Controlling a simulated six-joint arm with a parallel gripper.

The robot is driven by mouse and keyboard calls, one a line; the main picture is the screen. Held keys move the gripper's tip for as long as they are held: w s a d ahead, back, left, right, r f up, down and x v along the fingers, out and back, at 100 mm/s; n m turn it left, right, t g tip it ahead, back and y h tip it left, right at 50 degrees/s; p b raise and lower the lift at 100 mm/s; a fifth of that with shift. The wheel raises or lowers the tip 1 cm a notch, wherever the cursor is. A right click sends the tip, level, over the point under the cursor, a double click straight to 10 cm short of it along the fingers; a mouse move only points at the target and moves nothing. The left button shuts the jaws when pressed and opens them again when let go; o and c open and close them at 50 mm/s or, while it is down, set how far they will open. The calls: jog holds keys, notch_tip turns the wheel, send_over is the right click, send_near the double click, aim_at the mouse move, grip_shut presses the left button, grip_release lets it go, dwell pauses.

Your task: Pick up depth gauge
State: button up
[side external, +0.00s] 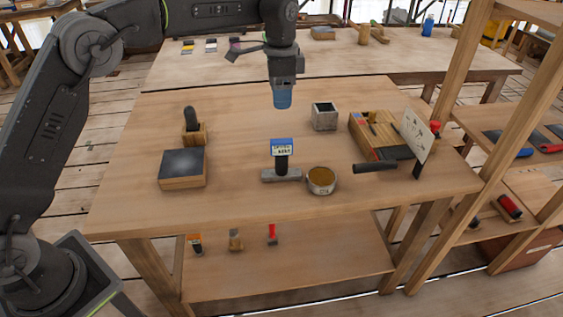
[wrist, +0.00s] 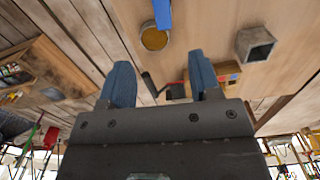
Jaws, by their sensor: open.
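The depth gauge (side external: 282,148) stands upright near the middle of the table in the side view. It has a blue head with a pale display, a dark stem and a flat grey base. Its blue part shows at the top edge of the wrist view (wrist: 162,14), mostly cut off. My gripper (side external: 282,98) hangs above and behind the gauge in the side view, apart from it. In the wrist view its two blue fingers (wrist: 162,80) are spread apart, with nothing between them.
A round tin (side external: 321,181) stands just right of the gauge's base. A grey square pot (side external: 324,116), a wooden toolbox (side external: 365,135) and a dark-handled tool (side external: 375,167) are farther right. A dark-topped block (side external: 183,168) and a small wooden holder (side external: 194,133) stand left.

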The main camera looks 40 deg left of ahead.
aim_at(282, 140)
jog(key=f, duration=1.4)
jog(key=shift+w+a+f, duration=0.1)
jog(key=shift+w+f, duration=0.15)
jog(key=shift+r, duration=0.1)
grip_shut()
